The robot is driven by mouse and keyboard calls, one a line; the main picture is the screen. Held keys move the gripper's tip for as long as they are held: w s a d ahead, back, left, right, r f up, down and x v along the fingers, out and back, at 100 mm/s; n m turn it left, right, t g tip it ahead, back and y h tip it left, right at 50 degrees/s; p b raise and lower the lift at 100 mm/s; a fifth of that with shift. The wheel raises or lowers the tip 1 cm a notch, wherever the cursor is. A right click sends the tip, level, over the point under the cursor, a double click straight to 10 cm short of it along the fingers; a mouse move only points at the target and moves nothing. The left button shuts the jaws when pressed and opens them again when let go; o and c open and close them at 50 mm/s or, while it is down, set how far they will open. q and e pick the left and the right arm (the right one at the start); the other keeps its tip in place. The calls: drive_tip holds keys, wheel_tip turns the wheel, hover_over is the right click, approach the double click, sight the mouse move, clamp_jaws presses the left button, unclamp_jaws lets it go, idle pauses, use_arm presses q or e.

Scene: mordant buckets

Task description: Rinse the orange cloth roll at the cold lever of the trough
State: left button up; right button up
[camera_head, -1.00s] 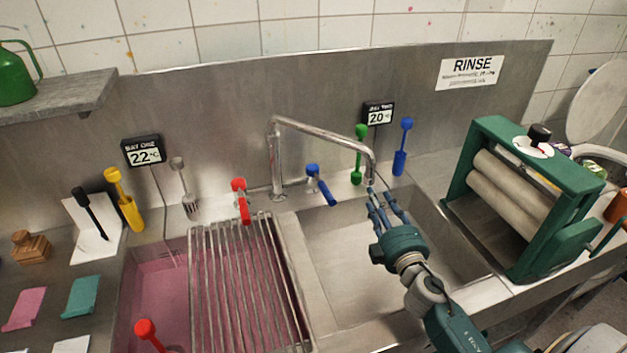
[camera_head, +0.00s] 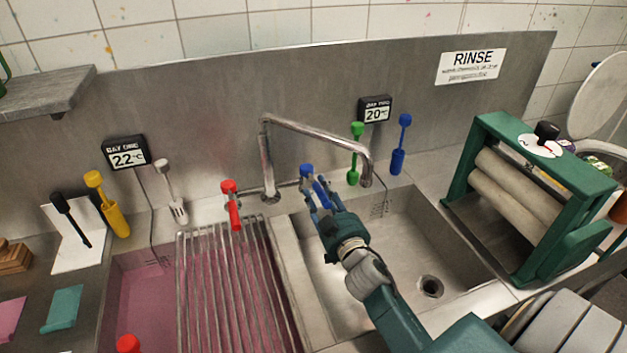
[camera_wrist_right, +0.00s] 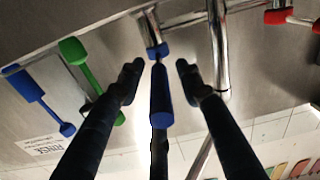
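The cold lever with a blue handle (camera_head: 306,170) stands behind the right basin of the trough, left of the spout (camera_head: 367,180). My right gripper (camera_head: 319,198) reaches over the basin to this lever. In the right wrist view the blue handle (camera_wrist_right: 160,98) lies between the spread fingers of the gripper (camera_wrist_right: 160,78), with gaps on both sides. No water shows under the spout. I see no orange cloth roll for certain; an orange-brown piece (camera_head: 621,207) is cut off at the right edge. My left gripper is out of view.
A red lever (camera_head: 231,205) and a metal rack (camera_head: 222,280) over pink liquid are left of the basin (camera_head: 400,235). A green roller wringer (camera_head: 590,190) stands on the right.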

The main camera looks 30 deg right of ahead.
sight(314, 181)
drive_tip(key=shift+x, duration=2.2)
clamp_jaws()
